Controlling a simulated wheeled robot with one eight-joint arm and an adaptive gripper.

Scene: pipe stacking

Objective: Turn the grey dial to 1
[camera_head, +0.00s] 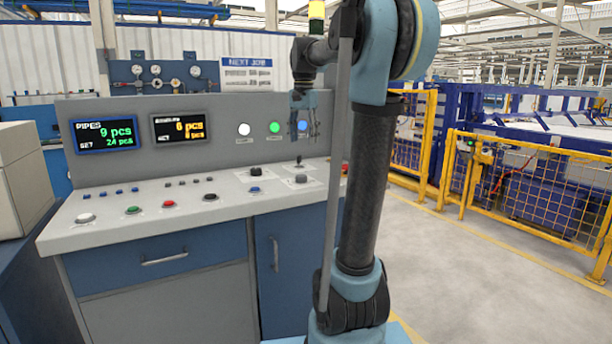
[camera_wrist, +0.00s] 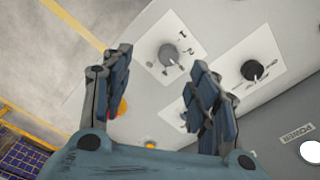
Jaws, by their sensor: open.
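The grey dial (camera_wrist: 168,54) sits on a white label plate on the panel, seen in the wrist view. In the head view the grey dial (camera_head: 301,178) is on the right part of the sloping console top. My gripper (camera_wrist: 158,68) is open and empty, its fingers either side of the dial in the picture, without visible contact. In the head view my gripper (camera_head: 304,118) hangs above the console's right part.
A black dial (camera_wrist: 254,70) on its own plate is beside the grey one. A small lever (camera_head: 298,163) stands behind the grey dial. A red button (camera_head: 345,168) lies to the right, partly hidden by my arm. Several buttons line the console (camera_head: 120,235).

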